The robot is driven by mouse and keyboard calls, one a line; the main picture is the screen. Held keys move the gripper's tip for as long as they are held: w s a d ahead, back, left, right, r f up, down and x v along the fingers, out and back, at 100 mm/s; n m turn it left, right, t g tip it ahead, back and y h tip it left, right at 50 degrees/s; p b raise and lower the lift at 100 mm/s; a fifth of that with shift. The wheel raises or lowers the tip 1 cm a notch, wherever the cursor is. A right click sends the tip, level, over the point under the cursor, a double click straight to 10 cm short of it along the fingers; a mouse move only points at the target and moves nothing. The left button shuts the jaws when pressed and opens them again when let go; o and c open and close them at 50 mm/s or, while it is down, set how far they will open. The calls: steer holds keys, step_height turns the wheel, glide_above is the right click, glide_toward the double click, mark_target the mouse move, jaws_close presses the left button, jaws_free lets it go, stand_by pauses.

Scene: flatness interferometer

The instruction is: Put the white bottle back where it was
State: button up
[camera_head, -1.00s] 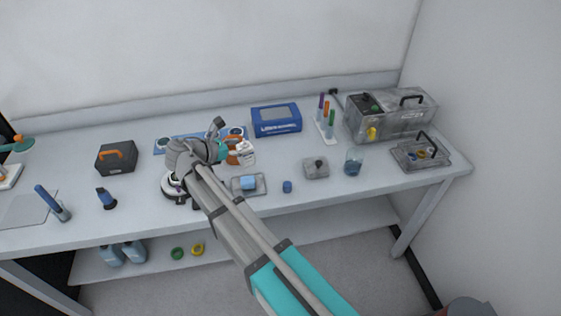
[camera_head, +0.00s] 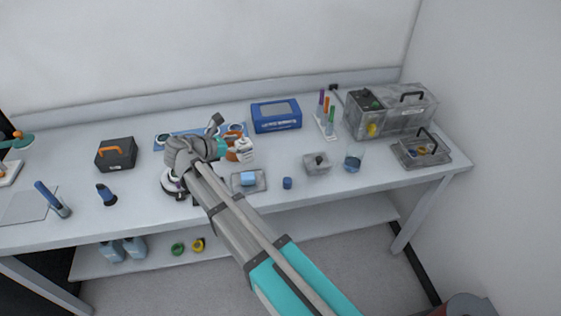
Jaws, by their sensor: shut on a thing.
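The white bottle (camera_head: 245,154) is at the end of my gripper (camera_head: 236,149), above the middle of the bench (camera_head: 300,196). My gripper is shut on it. An orange part shows beside the bottle at the jaws, and I cannot tell what it belongs to. My wrist and forearm hide part of the bench below and behind. I cannot tell whether the bottle touches the bench top.
A blue box (camera_head: 276,117) stands behind on the right. A grey tray (camera_head: 262,188) with a light blue block, a blue cap (camera_head: 287,183), a grey block (camera_head: 317,163) and a glass beaker (camera_head: 353,161) lie to the right. A black case (camera_head: 116,155) stands at left.

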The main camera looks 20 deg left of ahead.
steer(key=w+d+n+y, duration=0.1)
steer(key=w+d, duration=0.1)
steer(key=d, duration=1.2)
steer(key=shift+w+t, duration=0.25)
steer(key=shift+t, duration=0.15)
steer(key=shift+r, duration=0.1)
steer(key=w+a+f+b, duration=0.7)
steer(key=w+f+b, duration=0.1)
steer(key=w, duration=0.3)
steer(key=shift+f+b, duration=0.4)
steer(key=shift+f, duration=0.1)
steer(key=shift+w+a+f, duration=0.1)
steer(key=shift+w+a+f+b, duration=0.1)
steer(key=shift+w+f+b, duration=0.05)
steer(key=shift+f+b, duration=0.85)
steer(key=shift+w+a+f+b, duration=0.1)
steer(key=shift+w+f+b, duration=0.05)
steer(key=shift+f+b, duration=0.8)
